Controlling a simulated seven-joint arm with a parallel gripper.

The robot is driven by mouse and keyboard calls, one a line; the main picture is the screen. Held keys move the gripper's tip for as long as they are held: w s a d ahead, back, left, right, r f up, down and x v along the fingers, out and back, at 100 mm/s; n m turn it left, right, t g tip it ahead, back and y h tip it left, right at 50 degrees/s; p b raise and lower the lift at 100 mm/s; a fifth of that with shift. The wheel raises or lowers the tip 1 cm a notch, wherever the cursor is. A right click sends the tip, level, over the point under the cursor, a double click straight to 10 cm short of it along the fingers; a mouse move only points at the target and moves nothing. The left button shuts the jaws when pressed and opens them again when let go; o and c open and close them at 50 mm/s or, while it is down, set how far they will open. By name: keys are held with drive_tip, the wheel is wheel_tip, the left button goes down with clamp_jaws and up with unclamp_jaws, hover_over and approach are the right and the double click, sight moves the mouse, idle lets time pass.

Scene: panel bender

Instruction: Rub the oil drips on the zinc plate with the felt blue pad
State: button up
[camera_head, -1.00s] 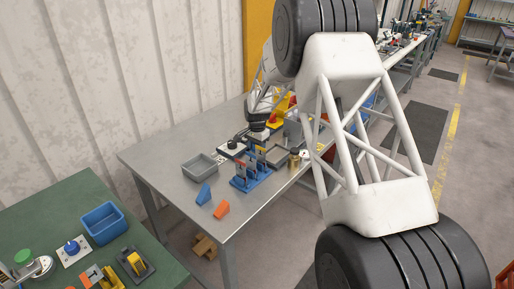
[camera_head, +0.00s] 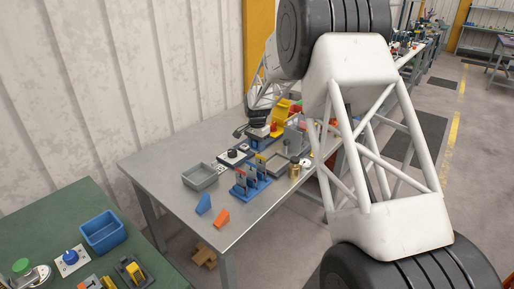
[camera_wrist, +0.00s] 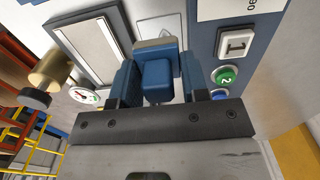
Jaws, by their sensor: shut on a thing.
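My gripper (camera_wrist: 157,85) is shut on a blue block with a grey top (camera_wrist: 158,78), which looks like the felt pad. The block sits between the two blue fingers in the wrist view. In the head view my gripper (camera_head: 263,131) is small, over the back part of the grey table. A pale flat plate (camera_wrist: 160,25) lies just beyond the block in the wrist view and may be the zinc plate; the block hides part of it. I cannot make out oil drips, nor whether the pad touches the plate.
A blue panel with a green button (camera_wrist: 224,75) is to the right, and a dark-rimmed tray (camera_wrist: 70,32) and brass cylinder (camera_wrist: 50,68) to the left. The grey table (camera_head: 150,170) also holds a grey bin (camera_head: 200,177), blue rack (camera_head: 250,183) and two wedges. Its front left is clear.

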idle(0.3)
drive_tip(key=shift+r, duration=1.5)
drive_tip(key=shift+f, duration=0.4)
drive_tip(key=shift+f, duration=0.15)
